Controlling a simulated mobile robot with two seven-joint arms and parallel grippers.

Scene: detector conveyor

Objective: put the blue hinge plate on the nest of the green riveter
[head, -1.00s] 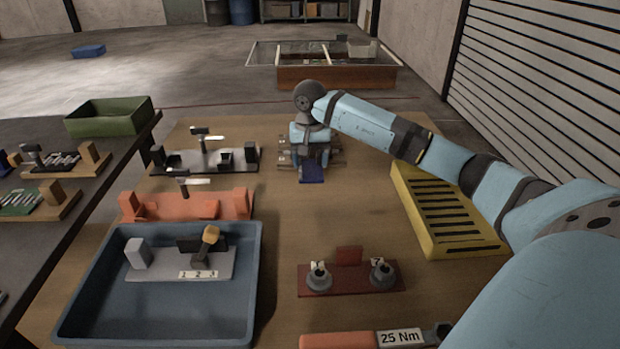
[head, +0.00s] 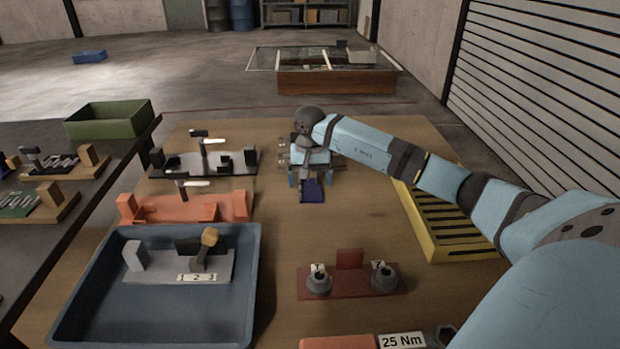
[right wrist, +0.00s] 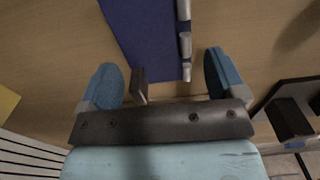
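The blue hinge plate (head: 312,195) shows just in front of my right gripper (head: 310,180) in the head view. The plate (right wrist: 150,35) also shows in the right wrist view, with silver hinge knuckles along its right edge and a small dark block beside its near end. My right gripper (right wrist: 163,80) is open, its blue fingers wide apart on either side of the plate's near end, with gaps on both sides. Whether the plate rests on the table I cannot tell. No green riveter can be made out. My left gripper is not in view.
A black fixture (head: 180,163), an orange fixture (head: 155,210) and a blue tray (head: 90,310) stand left on the table. A red base with two grey knobs (head: 345,282) is in front, a yellow slotted box (head: 445,240) right. Grey parts behind my gripper are partly hidden.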

